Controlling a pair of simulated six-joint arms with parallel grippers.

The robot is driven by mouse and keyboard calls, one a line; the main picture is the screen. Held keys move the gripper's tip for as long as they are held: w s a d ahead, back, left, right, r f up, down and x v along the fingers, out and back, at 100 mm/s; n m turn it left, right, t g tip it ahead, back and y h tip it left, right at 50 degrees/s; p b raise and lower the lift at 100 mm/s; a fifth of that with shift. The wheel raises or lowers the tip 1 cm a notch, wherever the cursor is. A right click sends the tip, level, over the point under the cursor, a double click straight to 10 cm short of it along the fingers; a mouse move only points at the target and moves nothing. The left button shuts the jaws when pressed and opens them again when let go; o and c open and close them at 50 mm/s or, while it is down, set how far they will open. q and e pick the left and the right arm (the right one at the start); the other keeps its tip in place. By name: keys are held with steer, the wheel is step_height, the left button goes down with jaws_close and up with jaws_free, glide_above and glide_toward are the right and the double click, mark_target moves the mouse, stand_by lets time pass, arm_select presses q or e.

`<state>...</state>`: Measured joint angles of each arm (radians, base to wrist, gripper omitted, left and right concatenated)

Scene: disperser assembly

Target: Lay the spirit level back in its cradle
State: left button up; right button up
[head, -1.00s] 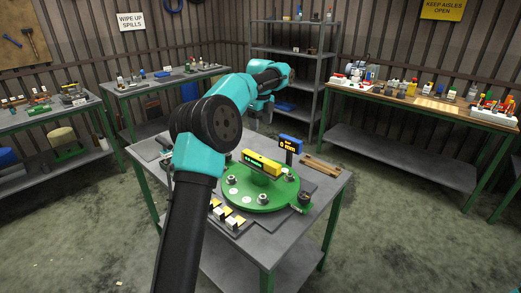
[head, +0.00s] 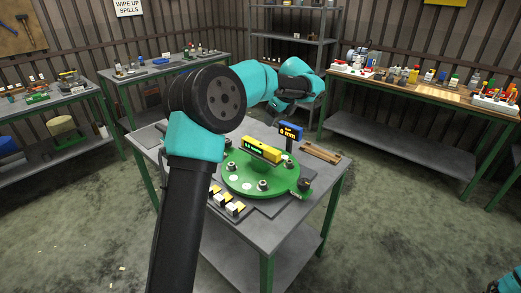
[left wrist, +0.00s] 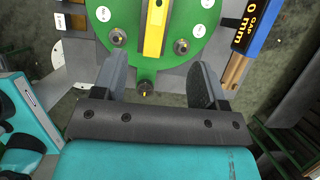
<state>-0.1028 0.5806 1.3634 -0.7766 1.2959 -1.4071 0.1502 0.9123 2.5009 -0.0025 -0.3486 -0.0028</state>
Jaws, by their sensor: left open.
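The spirit level (head: 262,150) is a yellow bar with a small lit display. It lies across the top of the round green disperser plate (head: 240,181). In the left wrist view the level (left wrist: 154,32) runs up out of the top edge, so its far end is cut off. A brown wooden holder, which looks like the cradle (head: 320,153), sits at the table's right side. It shows partly in the left wrist view (left wrist: 238,70). My left gripper (left wrist: 159,78) is open and empty, its fingers apart above the plate's rim, short of the level. My right gripper is out of view.
A blue gap display (head: 290,131) stands behind the plate, close to the holder. Several bolts with nuts ring the plate. Labelled blocks (head: 228,203) line the table's front left. Loaded benches and a shelf stand behind.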

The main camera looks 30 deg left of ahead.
mark_target(261, 145)
arm_select(q)
steer(key=x, duration=1.2)
steer(key=shift+x, duration=2.6)
steer(key=shift+s, duration=0.1)
jaws_close()
steer(key=shift+r, duration=0.1)
steer(key=shift+r, duration=1.65)
steer(key=s+d+r, duration=0.1)
steer(key=s+d, duration=0.7)
steer(key=s, duration=0.5)
steer(key=shift+s+d+r, duration=0.15)
steer(key=shift+s+r, duration=0.1)
steer(key=shift+s, duration=0.1)
